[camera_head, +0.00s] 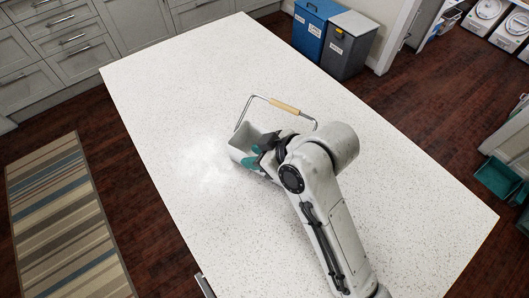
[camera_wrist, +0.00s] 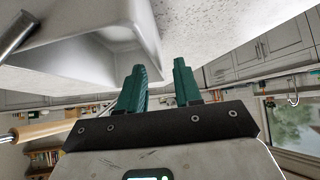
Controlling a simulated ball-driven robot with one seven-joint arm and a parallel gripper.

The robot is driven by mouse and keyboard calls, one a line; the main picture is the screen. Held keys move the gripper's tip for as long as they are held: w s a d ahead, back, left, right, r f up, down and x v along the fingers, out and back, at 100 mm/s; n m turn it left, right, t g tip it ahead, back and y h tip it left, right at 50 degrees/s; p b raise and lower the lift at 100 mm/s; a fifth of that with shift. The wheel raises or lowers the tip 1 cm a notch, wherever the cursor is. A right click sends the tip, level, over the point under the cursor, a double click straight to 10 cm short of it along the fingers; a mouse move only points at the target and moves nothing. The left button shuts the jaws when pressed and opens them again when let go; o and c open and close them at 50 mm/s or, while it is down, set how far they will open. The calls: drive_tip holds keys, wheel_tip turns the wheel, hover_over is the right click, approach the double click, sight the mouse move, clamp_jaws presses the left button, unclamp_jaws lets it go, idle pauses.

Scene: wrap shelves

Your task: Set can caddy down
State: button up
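The can caddy (camera_head: 240,146) is a white open box with an upright wire handle and a wooden grip (camera_head: 285,106). In the head view it appears to stand on the white speckled counter (camera_head: 190,100), left of my gripper. My gripper (camera_head: 255,157) has teal fingers and is at the caddy's near side, hiding part of it. In the wrist view the caddy (camera_wrist: 110,45) fills the upper left. My gripper (camera_wrist: 160,75) shows its fingers apart there, with the caddy's wall edge near the gap. I cannot tell whether they touch the wall.
The counter is clear around the caddy. A blue bin (camera_head: 313,28) and a grey bin (camera_head: 347,48) stand beyond its far edge. Grey cabinets (camera_head: 60,45) and a striped rug (camera_head: 60,215) lie to the left. A teal crate (camera_head: 499,178) is at the right.

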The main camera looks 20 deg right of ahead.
drive_tip(key=x, duration=0.4)
drive_tip(key=shift+f+p, duration=0.25)
drive_tip(key=shift+p, duration=0.05)
drive_tip(key=shift+s, duration=0.1)
clamp_jaws()
drive_tip(key=shift+d+r, duration=0.1)
